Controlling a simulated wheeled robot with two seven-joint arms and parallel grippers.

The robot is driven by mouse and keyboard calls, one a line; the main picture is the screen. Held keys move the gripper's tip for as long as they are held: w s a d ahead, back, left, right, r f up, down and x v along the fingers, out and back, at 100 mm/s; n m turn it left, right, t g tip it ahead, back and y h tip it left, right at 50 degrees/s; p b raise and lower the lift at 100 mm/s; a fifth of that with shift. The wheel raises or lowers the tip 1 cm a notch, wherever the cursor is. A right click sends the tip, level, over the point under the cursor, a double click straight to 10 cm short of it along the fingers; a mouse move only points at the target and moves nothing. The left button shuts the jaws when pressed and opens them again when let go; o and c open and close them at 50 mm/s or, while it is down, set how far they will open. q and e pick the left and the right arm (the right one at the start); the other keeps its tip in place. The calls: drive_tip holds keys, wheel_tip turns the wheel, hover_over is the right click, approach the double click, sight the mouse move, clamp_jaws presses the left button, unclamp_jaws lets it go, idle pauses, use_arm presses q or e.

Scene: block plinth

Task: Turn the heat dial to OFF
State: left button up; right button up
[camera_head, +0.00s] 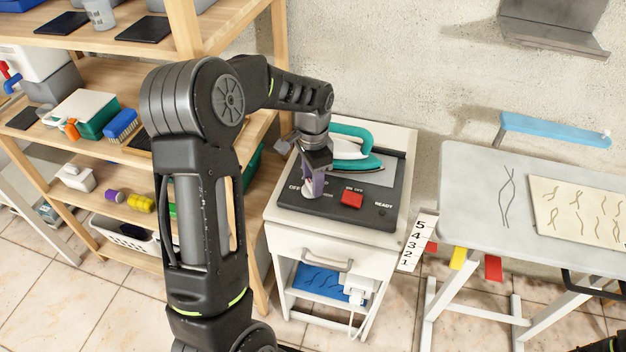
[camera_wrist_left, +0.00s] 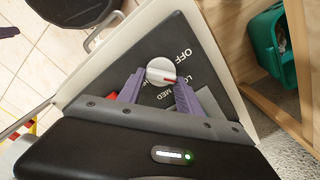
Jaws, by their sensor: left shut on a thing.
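The heat dial (camera_wrist_left: 160,68) is a white round knob with a red pointer mark, set on a black panel (camera_wrist_left: 225,75).
A teal iron (camera_head: 352,148) rests behind the dial on the same white cabinet (camera_head: 285,232). A red ON/OFF switch (camera_head: 352,199) sits just right of the dial. Wooden shelves (camera_head: 185,20) stand left; a grey ironing table (camera_head: 468,180) stands right.

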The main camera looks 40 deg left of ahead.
sight(311, 182)
use_arm(q)
drive_tip(key=n+b, duration=0.1)
drive_tip(key=n, duration=0.4)
drive_tip(key=shift+w+a, duration=0.1)
drive_tip(key=n, duration=0.5)
drive_tip(key=shift+a, duration=0.15)
idle(0.3)
drive_tip(key=o, duration=1.4)
wheel_tip(311, 182, up, 8)
drive_tip(key=shift+f+b, duration=0.1)
drive_tip(key=shift+b, duration=0.4)
